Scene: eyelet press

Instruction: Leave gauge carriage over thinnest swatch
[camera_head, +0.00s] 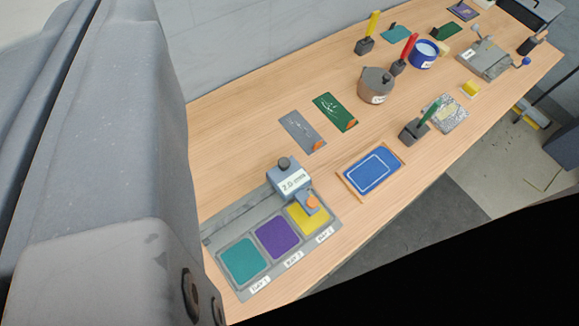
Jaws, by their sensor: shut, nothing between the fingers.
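The gauge carriage (283,172) is a blue-grey block with a dark knob on top and an orange-tipped part at its front. Its label appears to read 2.0 mm. It stands at the right end of the grey gauge base (229,212), with the orange part over the back of the yellow swatch (313,220). The purple swatch (277,237) lies in the middle bay and the teal swatch (243,260) in the left bay, with nothing above them. Small bay labels run along the front edge. Swatch thickness cannot be told. My gripper is not visible.
Right of the base lies a blue card (371,170) on a wooden holder. Behind are a grey card (302,131), a green card (335,111) and a lidded pot (376,86). A green-handled tool (415,130) stands farther right. More items crowd the table's far end.

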